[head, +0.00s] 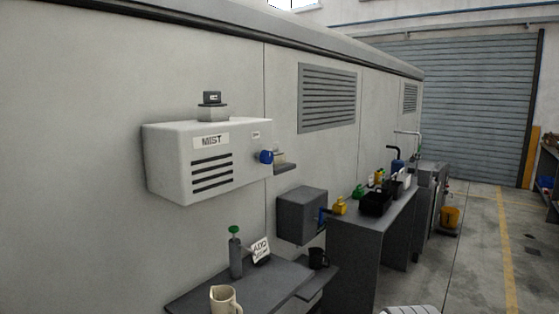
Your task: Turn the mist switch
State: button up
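A white box labelled MIST (168,160) is fixed to the pale wall at left centre, with dark slots in its front. A blue knob (266,157) sticks out from its right end. A small label (256,135) sits just above the knob, too small to read. The knob's turned position cannot be made out. My gripper is not in view, and nothing is seen touching the knob or the box.
A small dark device (212,98) stands on the white box. A small shelf (285,169) is right of the knob. Open floor (475,270) lies right.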

aim_at(267, 157)
jog(key=u, duration=0.1)
jog(key=i, duration=0.9)
jog(key=z, duration=0.05)
